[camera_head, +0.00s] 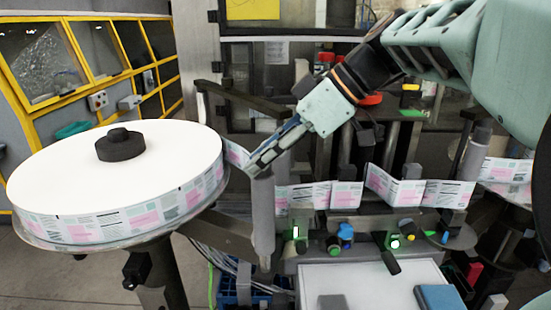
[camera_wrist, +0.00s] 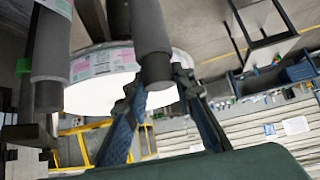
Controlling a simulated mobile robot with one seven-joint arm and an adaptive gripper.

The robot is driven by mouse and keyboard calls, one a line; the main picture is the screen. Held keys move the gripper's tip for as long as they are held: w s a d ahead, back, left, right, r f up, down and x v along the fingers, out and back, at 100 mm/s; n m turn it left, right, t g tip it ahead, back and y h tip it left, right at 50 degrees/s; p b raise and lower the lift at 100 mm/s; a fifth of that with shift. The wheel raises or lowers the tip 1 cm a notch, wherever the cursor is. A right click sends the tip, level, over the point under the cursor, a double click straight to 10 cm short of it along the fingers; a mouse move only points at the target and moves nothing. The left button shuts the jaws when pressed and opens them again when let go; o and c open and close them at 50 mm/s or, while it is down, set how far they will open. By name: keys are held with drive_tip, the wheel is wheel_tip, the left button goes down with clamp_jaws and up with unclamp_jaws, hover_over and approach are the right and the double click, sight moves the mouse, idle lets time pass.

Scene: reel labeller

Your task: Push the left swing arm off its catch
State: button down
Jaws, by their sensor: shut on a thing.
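My gripper (camera_head: 262,160) reaches down from the upper right to the top of an upright grey roller (camera_head: 263,218), just right of the big reel. The roller appears to belong to the left swing arm; its lower mounting is partly hidden. In the wrist view my gripper (camera_wrist: 160,86) has one finger on each side of the dark end of the grey roller (camera_wrist: 151,32), shut on it. The exact contact is hard to see. I cannot make out the catch.
The white reel (camera_head: 60,175) of printed labels stands close on the left. The label web (camera_head: 330,195) runs rightward behind the roller. A control panel with lit buttons (camera_head: 395,243) and a white tray (camera_head: 360,285) are at front right. Yellow-framed cabinets (camera_head: 75,60) stand behind.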

drive_tip(key=shift+w+a+b, duration=0.25)
drive_tip(key=shift+a, duration=0.4)
drive_tip(key=shift+w+a+b, duration=0.2)
drive_tip(key=shift+w+a, duration=0.1)
drive_tip(key=shift+a, duration=0.3)
drive_tip(key=shift+w+a+b, duration=0.25)
drive_tip(key=shift+a, duration=0.4)
drive_tip(key=c, duration=1.6)
unclamp_jaws()
drive_tip(key=shift+w, duration=0.1)
drive_tip(key=shift+d, duration=0.1)
drive_tip(key=v, duration=1.2)
